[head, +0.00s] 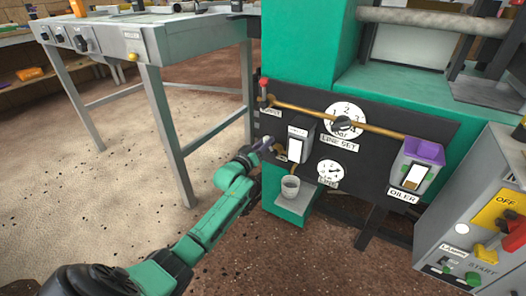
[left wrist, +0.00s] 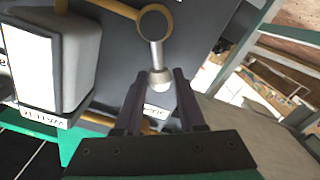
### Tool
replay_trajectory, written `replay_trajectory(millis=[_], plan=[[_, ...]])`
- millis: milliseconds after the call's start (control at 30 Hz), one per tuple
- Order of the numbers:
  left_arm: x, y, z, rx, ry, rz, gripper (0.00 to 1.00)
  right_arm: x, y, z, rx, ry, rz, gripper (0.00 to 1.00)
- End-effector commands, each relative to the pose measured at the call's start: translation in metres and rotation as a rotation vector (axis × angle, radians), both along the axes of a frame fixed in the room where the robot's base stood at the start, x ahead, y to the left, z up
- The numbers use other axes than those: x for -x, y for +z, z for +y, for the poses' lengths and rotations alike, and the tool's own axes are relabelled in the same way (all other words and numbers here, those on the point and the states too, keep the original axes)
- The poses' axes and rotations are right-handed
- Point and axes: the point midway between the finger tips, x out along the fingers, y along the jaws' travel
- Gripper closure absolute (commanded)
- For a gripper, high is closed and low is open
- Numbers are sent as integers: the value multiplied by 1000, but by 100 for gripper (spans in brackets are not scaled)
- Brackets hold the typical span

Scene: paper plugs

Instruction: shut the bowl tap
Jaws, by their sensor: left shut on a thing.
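The bowl (head: 298,146) is a grey box with a white window on the dark panel; it also shows at the left of the left wrist view (left wrist: 38,60). The bowl tap (head: 282,157) is at its lower left, mostly hidden by my gripper in the head view. In the left wrist view the tap (left wrist: 157,50) has a round dark hub, a brass pipe to the bowl and a metal lever with a pale knob. My left gripper (head: 267,144) is closed around the knob end, one finger on each side (left wrist: 163,90). My right gripper is not in view.
A grey cup (head: 290,187) stands on a green ledge below the bowl. A brass pipe (head: 345,122) crosses the panel, with a red-knobbed lever (head: 263,84) at its left. The dial (head: 345,121) and purple-topped oiler (head: 415,165) are to the right. A grey bench (head: 150,60) stands left.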

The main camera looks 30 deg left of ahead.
Motion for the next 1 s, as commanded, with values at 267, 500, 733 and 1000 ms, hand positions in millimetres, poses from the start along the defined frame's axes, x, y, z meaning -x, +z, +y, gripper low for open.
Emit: replay_trajectory(millis=[267, 500, 733, 1000], plan=[[0, 9, -13, -223, 0, -1, 92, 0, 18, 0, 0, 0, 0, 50], [0, 6, -15, -270, 0, -1, 92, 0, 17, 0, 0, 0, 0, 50], [0, 8, -27, -461, -1, -1, 92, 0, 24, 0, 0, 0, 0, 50], [0, 7, -28, -496, -1, -1, 42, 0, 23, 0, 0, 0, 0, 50]])
